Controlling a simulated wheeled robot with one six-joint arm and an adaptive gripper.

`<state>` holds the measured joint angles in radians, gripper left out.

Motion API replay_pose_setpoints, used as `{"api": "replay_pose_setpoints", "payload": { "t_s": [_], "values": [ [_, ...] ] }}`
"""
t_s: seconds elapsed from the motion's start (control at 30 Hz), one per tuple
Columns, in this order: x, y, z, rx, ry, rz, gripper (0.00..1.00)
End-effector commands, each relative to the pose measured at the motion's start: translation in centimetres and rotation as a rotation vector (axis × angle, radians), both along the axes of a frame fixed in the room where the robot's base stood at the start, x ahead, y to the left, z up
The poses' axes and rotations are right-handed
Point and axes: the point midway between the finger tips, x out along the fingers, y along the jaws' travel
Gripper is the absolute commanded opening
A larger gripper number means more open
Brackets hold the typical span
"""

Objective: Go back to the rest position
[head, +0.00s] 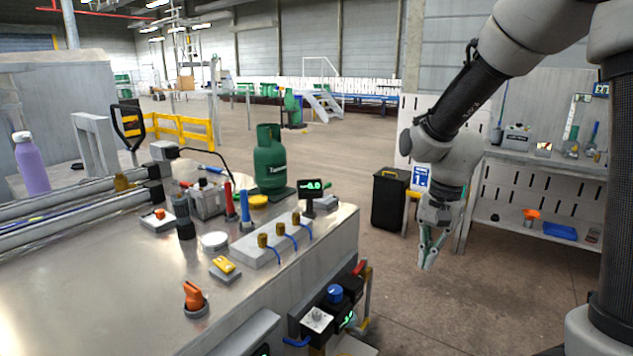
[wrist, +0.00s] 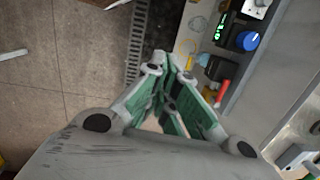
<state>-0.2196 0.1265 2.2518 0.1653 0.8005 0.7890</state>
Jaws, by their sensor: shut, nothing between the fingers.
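My gripper (head: 430,252) hangs from my arm at the right of the head view, fingers pointing down over the open floor, clear of the steel workbench (head: 90,270). Its green-padded fingers are shut with nothing between them. In the wrist view the fingers (wrist: 168,75) come together at the middle, with the floor and the bench side beyond. On the bench a green gas cylinder (head: 270,165) stands upright on a dark base beside a small display (head: 312,188). My gripper is apart from both.
The bench front carries a blue knob (head: 335,293), which also shows in the wrist view (wrist: 247,40). A black bin (head: 389,200) stands behind my gripper. A perforated side table (head: 535,215) with a blue tray (head: 560,231) is at the right. Floor between them is free.

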Motion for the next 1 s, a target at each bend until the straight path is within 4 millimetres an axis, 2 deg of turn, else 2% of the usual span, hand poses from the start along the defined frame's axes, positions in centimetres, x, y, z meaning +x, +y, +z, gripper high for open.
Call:
{"api": "replay_pose_setpoints", "payload": {
  "t_s": [0.03,0.1,0.2,0.3,0.43,0.53,0.7,1.0],
  "values": [
    [-1.8,-1.3,1.9,-0.002,-0.032,0.150,0.00],
    [-4.5,-3.2,4.2,-0.013,-0.074,0.368,0.00],
    [-8.0,-5.5,6.9,-0.039,-0.133,0.593,0.00],
    [-11.2,-7.5,9.0,-0.080,-0.197,0.727,0.00],
    [-14.4,-9.4,11.1,-0.138,-0.287,0.742,0.00],
    [-15.8,-10.2,12.3,-0.174,-0.361,0.711,0.00],
    [-16.6,-10.8,14.0,-0.207,-0.443,0.673,0.00],
    [-16.7,-11.0,14.2,-0.212,-0.451,0.661,0.00]
  ]
}}
